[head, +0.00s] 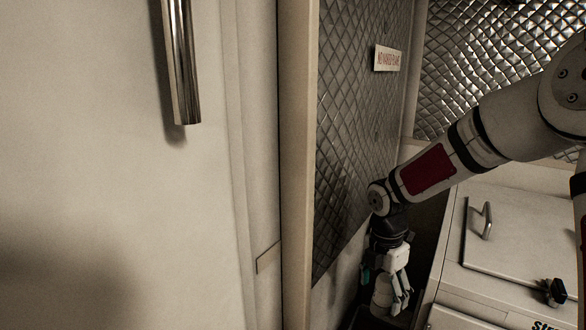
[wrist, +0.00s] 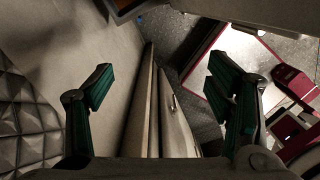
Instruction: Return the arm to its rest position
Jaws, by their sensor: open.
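My gripper (head: 384,292) hangs at the end of my arm in the lower right of the head view. It points down beside the quilted metal wall. In the wrist view my gripper (wrist: 160,98) shows two green-padded fingers set wide apart, with nothing between them. My arm reaches in from the right edge of the head view, slanting down to the left. The gripper's lower end is dim and partly hard to make out in the head view.
A pale door with a metal handle (head: 181,65) fills the left. A quilted metal wall (head: 350,130) carries a small sign (head: 389,58). A white cabinet with a lid (head: 520,235) and a black knob (head: 555,291) stands at right. Speckled floor (wrist: 165,40) shows below the gripper.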

